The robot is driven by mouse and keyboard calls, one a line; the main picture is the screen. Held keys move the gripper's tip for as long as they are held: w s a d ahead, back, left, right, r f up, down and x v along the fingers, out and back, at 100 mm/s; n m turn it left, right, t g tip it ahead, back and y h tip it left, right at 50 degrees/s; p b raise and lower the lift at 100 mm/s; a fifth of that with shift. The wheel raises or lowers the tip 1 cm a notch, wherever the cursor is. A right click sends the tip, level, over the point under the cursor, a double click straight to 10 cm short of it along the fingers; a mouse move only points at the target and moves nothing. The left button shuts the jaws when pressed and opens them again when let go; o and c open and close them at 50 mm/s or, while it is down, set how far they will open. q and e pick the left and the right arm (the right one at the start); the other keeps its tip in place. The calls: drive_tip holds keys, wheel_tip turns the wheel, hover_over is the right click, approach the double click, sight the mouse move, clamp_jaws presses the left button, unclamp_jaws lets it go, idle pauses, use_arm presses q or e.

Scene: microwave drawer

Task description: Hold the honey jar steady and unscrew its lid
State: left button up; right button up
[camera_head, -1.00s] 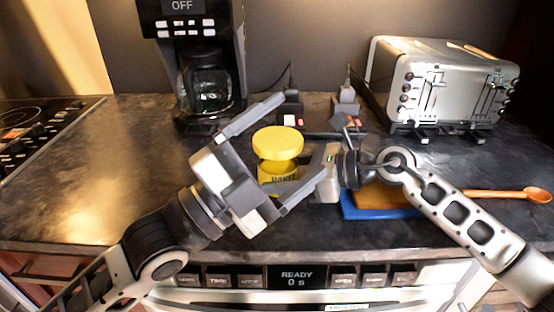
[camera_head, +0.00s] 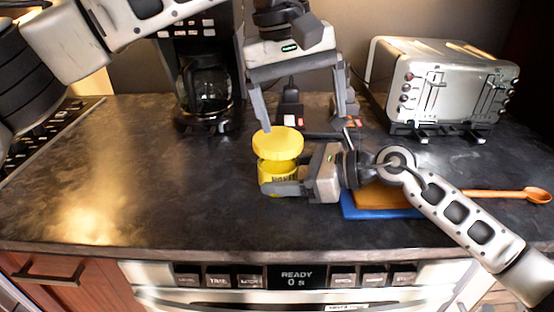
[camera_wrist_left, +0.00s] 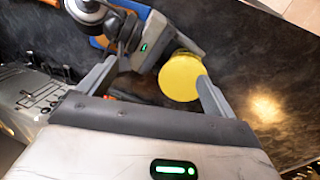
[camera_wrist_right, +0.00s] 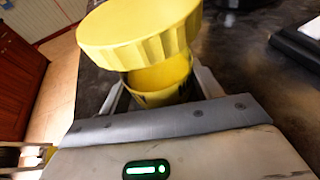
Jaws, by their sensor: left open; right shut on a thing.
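The honey jar (camera_head: 279,172) stands upright on the dark counter, its yellow lid (camera_head: 277,142) on top and some dark lettering on its side. My right gripper (camera_head: 285,187) comes in from the right and is shut on the jar's body below the lid. The right wrist view shows the ribbed lid (camera_wrist_right: 140,30) above the jar body (camera_wrist_right: 160,82). My left gripper (camera_head: 308,122) hangs above and behind the jar, pointing down, open and empty. In the left wrist view the lid (camera_wrist_left: 181,77) lies near one of its fingers, not centred between them.
A silver toaster (camera_head: 440,85) stands at the right rear and a coffee maker (camera_head: 205,95) at the left rear. A blue board (camera_head: 375,208) lies under my right arm, with a wooden spoon (camera_head: 510,194) further right.

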sight(276, 138)
use_arm(q)
drive_tip(key=w+a+y, duration=0.1)
drive_tip(key=w+a+r+t+y, duration=0.1)
drive_tip(key=w+a, duration=0.1)
drive_tip(key=shift+a+t, duration=0.1)
drive_tip(key=shift+t, duration=0.2)
drive_tip(key=shift+f+y, duration=0.2)
drive_tip(key=shift+y, duration=0.1)
drive_tip(key=shift+f, duration=3.55)
drive_tip(key=shift+c, duration=0.3)
drive_tip(key=c, duration=1)
drive_tip(key=n, duration=0.2)
drive_tip(key=shift+n+y, duration=0.3)
drive_tip(key=shift+n, duration=0.1)
drive_tip(key=n, duration=0.4)
drive_tip(key=shift+y, duration=0.3)
drive_tip(key=n+g, duration=0.1)
drive_tip(key=n, duration=0.5)
drive_tip(key=shift+a+n, duration=0.1)
drive_tip(key=shift+n, duration=0.2)
